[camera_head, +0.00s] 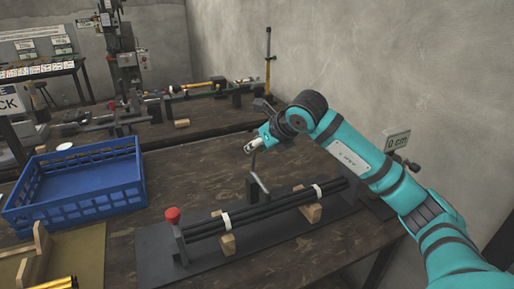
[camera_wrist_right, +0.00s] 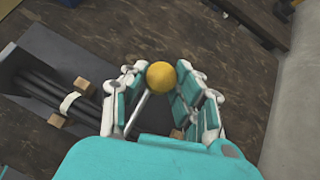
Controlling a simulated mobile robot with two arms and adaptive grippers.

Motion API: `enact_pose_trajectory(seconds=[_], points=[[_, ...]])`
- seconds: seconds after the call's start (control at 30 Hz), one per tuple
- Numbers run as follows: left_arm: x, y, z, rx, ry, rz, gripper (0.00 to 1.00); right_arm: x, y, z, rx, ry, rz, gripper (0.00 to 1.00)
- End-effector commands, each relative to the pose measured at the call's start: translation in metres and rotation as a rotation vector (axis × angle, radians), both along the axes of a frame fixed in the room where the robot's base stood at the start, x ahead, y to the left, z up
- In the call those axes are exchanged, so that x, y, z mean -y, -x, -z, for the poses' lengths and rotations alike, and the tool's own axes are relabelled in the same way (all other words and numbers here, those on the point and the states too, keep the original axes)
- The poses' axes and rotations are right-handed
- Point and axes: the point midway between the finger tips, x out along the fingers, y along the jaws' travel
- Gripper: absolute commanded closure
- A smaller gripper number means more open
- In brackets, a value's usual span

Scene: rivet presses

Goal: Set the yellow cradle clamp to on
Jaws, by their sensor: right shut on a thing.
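The yellow cradle clamp shows in the right wrist view as a round yellow knob (camera_wrist_right: 161,75) on a thin metal rod (camera_wrist_right: 141,113). In the head view its bent metal lever (camera_head: 259,182) rises from a dark block beside the black rods, and the knob is hidden by my gripper. My right gripper (camera_head: 252,146) is at the lever's upper end. In the right wrist view its fingers (camera_wrist_right: 163,92) are shut around the knob, one on each side. My left gripper is not in view.
Black rods (camera_head: 270,215) with white bands lie on wooden blocks on a dark plate. A red knob (camera_head: 172,215) stands at their left end. A second bench stands behind.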

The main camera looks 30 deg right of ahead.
Motion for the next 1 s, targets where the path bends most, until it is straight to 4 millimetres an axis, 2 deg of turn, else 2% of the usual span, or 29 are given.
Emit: enact_pose_trajectory(seconds=[0.03, 0.43, 0.47, 0.63, 1.0], points=[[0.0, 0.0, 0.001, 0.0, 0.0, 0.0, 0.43, -0.003, 0.004, 0.011, -0.029, 0.003, -0.007, 1.0], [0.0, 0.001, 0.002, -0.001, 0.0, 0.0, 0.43, -0.003, 0.004, 0.013, -0.032, 0.003, -0.008, 1.0], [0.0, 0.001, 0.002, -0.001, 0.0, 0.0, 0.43, -0.003, 0.004, 0.013, -0.032, 0.003, -0.008, 0.69], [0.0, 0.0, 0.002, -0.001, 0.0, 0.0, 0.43, -0.003, 0.003, 0.01, -0.026, 0.003, -0.006, 0.47], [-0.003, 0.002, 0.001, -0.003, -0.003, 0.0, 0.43, 0.0, 0.007, 0.001, -0.016, 0.003, -0.003, 0.46]])
